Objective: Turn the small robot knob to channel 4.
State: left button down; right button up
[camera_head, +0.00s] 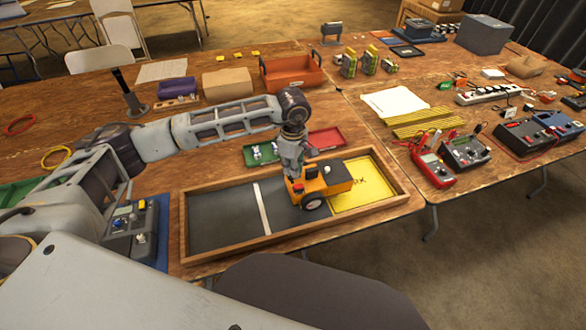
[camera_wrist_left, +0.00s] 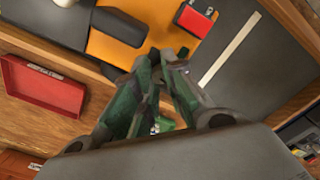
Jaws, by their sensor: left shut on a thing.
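The small robot (camera_head: 338,172) is an orange and black wheeled vehicle in the wooden-framed pit, beside the yellow pad. Its orange top (camera_wrist_left: 110,50) and a red and black block (camera_wrist_left: 195,18) show in the left wrist view. My left gripper (camera_head: 293,172) points down at the small robot's left end. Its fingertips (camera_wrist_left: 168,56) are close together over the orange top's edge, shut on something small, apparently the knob. The fingers hide the knob, so its channel setting cannot be read. My right gripper is not in view.
The pit's wooden rim (camera_head: 226,255) surrounds the small robot, with dark floor free to its left. A green tray (camera_head: 262,152) and a red tray (camera_head: 327,139) lie just behind the rim. Meters and a power strip (camera_head: 490,95) are at the right.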

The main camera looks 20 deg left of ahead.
pick_arm(q)
jog(key=c, duration=1.4)
grip_release()
jog(key=shift+r, duration=6)
jog(key=shift+s+f, duration=0.1)
